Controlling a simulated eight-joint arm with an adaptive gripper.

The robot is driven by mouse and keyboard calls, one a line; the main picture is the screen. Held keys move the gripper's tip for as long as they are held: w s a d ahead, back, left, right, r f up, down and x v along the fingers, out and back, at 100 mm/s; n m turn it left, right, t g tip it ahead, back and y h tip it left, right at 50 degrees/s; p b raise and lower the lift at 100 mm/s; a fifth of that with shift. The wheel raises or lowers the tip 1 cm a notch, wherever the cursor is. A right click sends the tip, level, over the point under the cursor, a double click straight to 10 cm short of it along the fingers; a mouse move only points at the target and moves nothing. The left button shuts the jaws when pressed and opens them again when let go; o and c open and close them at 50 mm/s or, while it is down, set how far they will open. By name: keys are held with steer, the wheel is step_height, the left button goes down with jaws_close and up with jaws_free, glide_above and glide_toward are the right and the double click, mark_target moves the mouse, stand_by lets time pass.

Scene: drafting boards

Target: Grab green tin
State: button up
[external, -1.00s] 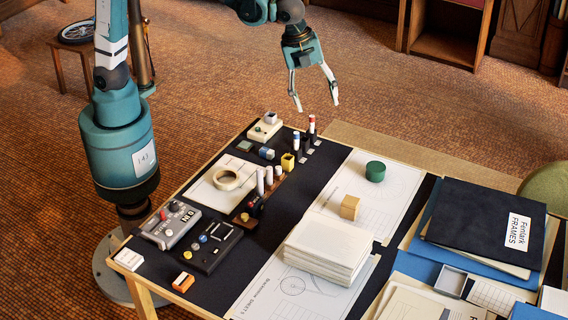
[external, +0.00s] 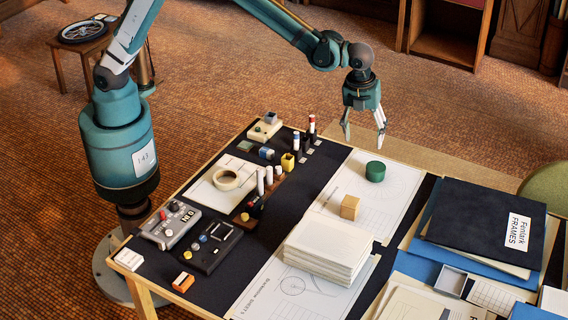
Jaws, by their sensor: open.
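The green tin (external: 375,171) is a small dark green cylinder. It stands upright on a white drawing sheet near the far edge of the table. My gripper (external: 364,143) is open and empty, pointing down. In the picture its fingertips are just above and slightly left of the tin, apart from it. Nothing hides the tin.
A tan wooden block (external: 349,207) sits nearer on the sheet, with a thick stack of paper (external: 328,247) in front of it. Markers, a yellow cup (external: 288,162) and a tape roll (external: 227,179) stand to the left. Dark folders (external: 483,222) lie at right. The sheet around the tin is clear.

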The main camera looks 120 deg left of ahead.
steer(key=m, duration=0.2)
glide_above(378, 167)
steer(key=shift+g, duration=0.4)
steer(key=f, duration=0.8)
steer(key=shift+d+f, duration=0.25)
steer(key=shift+d, duration=0.15)
steer(key=shift+a+f, duration=0.15)
steer(key=shift+f, duration=1.1)
steer(key=shift+f, duration=0.1)
steer(key=shift+a+f+b, duration=0.25)
steer(key=shift+f+b, duration=0.25)
steer(key=shift+f, duration=0.75)
steer(key=shift+a+f+b, duration=0.2)
steer(key=shift+f+b, duration=0.25)
steer(key=shift+f, duration=0.8)
steer(key=shift+c, duration=0.2)
steer(key=c, duration=1)
